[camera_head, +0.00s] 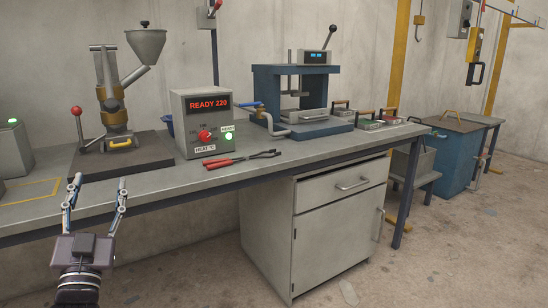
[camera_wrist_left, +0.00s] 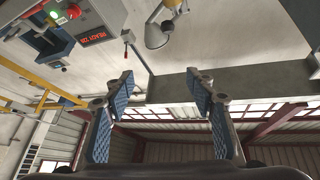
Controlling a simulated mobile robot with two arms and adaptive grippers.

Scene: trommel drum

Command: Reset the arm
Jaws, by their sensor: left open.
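My left gripper (camera_head: 97,187) is open and empty at the lower left of the head view. Its two fingers stand wide apart, at the front edge of the workbench (camera_head: 60,203). In the left wrist view my left gripper (camera_wrist_left: 163,88) shows two blue-padded fingers spread apart with nothing between them. My right gripper is not in view.
On the bench are a machine with a funnel (camera_head: 146,45), a control box (camera_head: 207,122) reading READY 220, red-handled pliers (camera_head: 240,158) and a blue press (camera_head: 275,88). A grey cabinet (camera_head: 333,232) stands below. The floor (camera_head: 450,255) at right is open.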

